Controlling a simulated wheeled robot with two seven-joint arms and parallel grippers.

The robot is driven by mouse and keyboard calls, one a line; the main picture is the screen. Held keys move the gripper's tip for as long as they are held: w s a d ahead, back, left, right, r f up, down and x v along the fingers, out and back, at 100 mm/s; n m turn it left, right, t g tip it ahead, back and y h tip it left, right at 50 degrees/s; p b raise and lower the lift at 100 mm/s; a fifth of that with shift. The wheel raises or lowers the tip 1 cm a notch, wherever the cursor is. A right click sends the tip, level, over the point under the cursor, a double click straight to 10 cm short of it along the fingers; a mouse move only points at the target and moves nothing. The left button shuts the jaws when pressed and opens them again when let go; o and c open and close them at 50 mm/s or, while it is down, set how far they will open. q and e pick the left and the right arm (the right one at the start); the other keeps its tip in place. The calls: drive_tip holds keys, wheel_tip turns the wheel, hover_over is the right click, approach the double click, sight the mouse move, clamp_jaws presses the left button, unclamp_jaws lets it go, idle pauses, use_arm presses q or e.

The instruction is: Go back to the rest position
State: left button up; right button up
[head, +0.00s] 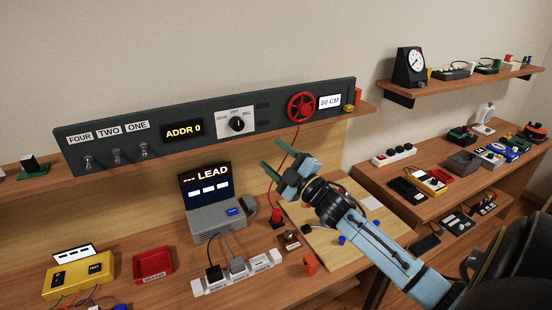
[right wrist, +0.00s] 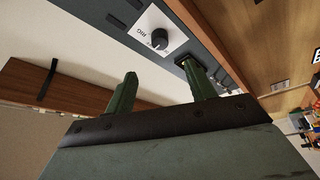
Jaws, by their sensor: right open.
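My right gripper (head: 274,156) is in the middle of the head view, at the end of my light blue arm that comes in from the lower right. Its two green fingers are apart with nothing between them. It is raised over the desk, in front of the dark switch panel (head: 215,118) in this view. In the right wrist view the open, empty fingers (right wrist: 158,70) point up toward the panel's rotary knob (right wrist: 160,39). The knob (head: 237,124) is uncovered in the head view. My left gripper is not in view.
A red handwheel (head: 300,107) is on the panel. Below stand a grey device with a screen (head: 216,216), a power strip (head: 238,274), a red tray (head: 152,264) and a yellow box (head: 78,277). Shelves (head: 460,80) with several devices are on the right.

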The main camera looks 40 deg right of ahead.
idle(0.3)
drive_tip(key=s+a+f+m+g+h, duration=0.2)
drive_tip(key=s+a+f+m+g, duration=0.3)
drive_tip(key=f, duration=0.3)
drive_tip(key=s+a+f+m+g+h, duration=0.1)
drive_tip(key=s+a+f+m+g, duration=0.35)
drive_tip(key=s+f, duration=0.3)
drive_tip(key=s+a+f+m+g+y, duration=0.15)
drive_tip(key=s+a+g, duration=0.3)
drive_tip(key=s, duration=0.45)
drive_tip(key=s+a+f+g+y, duration=0.1)
drive_tip(key=s+a+f+g, duration=0.2)
drive_tip(key=s+a, duration=0.35)
wheel_tip(320, 180, down, 29)
drive_tip(key=s+d+g+b, duration=0.1)
drive_tip(key=s+g+b, duration=0.15)
drive_tip(key=b, duration=0.35)
drive_tip(key=s+d+f+b, duration=0.3)
drive_tip(key=s+f+b, duration=0.1)
drive_tip(key=s+f, duration=1.3)
wheel_tip(320, 180, down, 4)
drive_tip(key=shift+d+r+n+h, duration=0.1)
drive_tip(key=shift+d+n+h, duration=0.15)
drive_tip(key=shift+h, duration=0.2)
